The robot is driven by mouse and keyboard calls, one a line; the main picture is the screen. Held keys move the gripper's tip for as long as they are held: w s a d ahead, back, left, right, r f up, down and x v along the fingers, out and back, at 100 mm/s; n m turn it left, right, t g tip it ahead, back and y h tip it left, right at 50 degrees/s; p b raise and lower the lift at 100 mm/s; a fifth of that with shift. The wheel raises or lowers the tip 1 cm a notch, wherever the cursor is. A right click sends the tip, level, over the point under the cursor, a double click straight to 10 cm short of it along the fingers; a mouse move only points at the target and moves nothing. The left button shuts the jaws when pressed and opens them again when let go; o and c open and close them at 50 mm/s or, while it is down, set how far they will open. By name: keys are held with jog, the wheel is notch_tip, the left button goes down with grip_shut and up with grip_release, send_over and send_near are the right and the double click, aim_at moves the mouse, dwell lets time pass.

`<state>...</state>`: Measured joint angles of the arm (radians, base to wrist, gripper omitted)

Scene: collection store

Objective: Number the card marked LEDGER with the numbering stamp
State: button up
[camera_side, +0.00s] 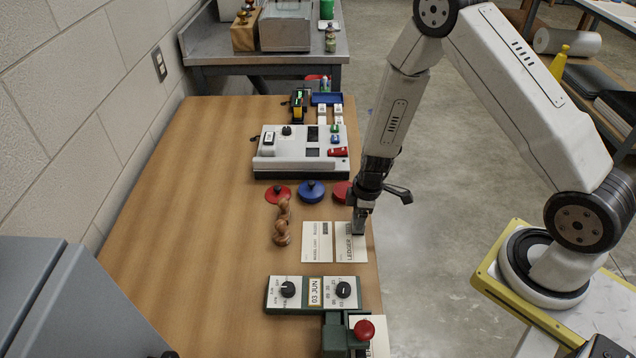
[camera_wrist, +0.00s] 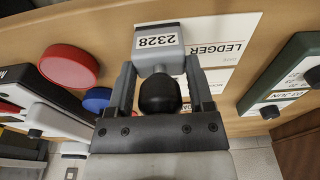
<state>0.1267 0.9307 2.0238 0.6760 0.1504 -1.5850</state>
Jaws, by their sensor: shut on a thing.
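The card marked LEDGER (camera_side: 350,247) lies flat near the right edge of the wooden table, and its heading also shows in the wrist view (camera_wrist: 217,50). My gripper (camera_side: 361,212) is over the card's upper part. In the wrist view my gripper (camera_wrist: 158,68) is shut on the numbering stamp (camera_wrist: 158,42), a grey block with a black knob and a label reading 2328. The stamp covers part of the card beside the word LEDGER. I cannot tell whether its underside touches the card.
Another card (camera_side: 317,242) lies left of LEDGER. Wooden hand stamps (camera_side: 282,233) stand further left. Red (camera_side: 278,194) and blue (camera_side: 311,191) round pads lie behind. A date device (camera_side: 314,292) reading 03 JUN and a red-knobbed green device (camera_side: 345,334) are in front. The table's left side is clear.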

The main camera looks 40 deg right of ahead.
jog(key=shift+r, duration=3.5)
jog(key=shift+a, duration=0.1)
